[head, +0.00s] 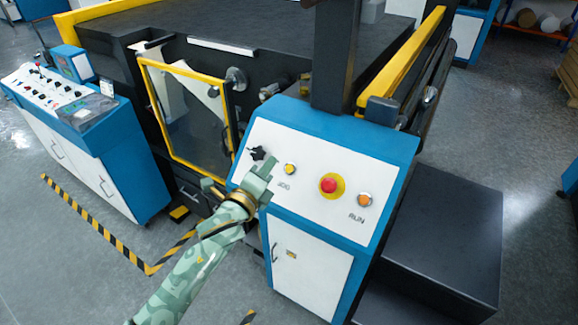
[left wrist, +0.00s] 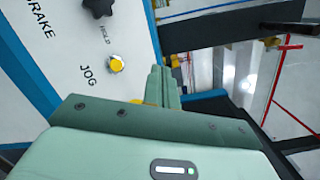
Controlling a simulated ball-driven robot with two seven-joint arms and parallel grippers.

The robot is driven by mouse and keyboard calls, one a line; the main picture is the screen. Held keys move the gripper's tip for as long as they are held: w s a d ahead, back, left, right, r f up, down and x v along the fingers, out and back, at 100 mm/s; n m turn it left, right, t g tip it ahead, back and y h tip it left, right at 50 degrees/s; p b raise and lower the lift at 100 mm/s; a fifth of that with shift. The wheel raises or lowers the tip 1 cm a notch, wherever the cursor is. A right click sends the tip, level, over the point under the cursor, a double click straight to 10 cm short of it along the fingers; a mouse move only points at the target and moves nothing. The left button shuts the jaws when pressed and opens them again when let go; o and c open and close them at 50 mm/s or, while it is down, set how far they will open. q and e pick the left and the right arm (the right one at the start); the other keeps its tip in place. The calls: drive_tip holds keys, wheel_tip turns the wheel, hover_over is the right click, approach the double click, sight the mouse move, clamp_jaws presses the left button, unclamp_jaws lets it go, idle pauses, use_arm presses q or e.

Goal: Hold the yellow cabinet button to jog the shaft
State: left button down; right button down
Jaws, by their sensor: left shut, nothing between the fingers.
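The yellow button (head: 290,168) labelled JOG sits on the sloped white panel of the blue cabinet (head: 313,150). A gap shows between fingers and button in both views; the exact distance to the panel is unclear. My right gripper is not in view.
A black knob (head: 257,153) is beside the fingertips. Right of the JOG button are a red mushroom button (head: 328,185) and an orange RUN button (head: 364,200). A yellow-framed guard (head: 190,118) stands left of the cabinet. A control console (head: 90,130) is farther left, with open floor between.

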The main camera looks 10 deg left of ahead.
sight(290, 169)
use_arm(q)
drive_tip(key=shift+m, duration=1.1)
drive_tip(key=shift+f, duration=0.1)
drive_tip(key=w+f+b, duration=0.1)
drive_tip(key=b, duration=0.1)
drive_tip(key=w+d+f+b, duration=0.1)
drive_tip(key=w+f+b, duration=0.2)
drive_tip(key=f+b, duration=0.1)
drive_tip(key=b, duration=0.1)
drive_tip(key=shift+w+d+f, duration=0.15)
drive_tip(key=shift+w+d, duration=0.1)
drive_tip(key=shift+w, duration=0.1)
drive_tip(key=shift+w+d+f+b, duration=0.2)
drive_tip(key=shift+w+f+b, duration=0.2)
drive_tip(key=shift+w+b, duration=0.2)
idle(0.6)
drive_tip(key=shift+w+d+f, duration=0.1)
drive_tip(key=shift+w+f, duration=0.2)
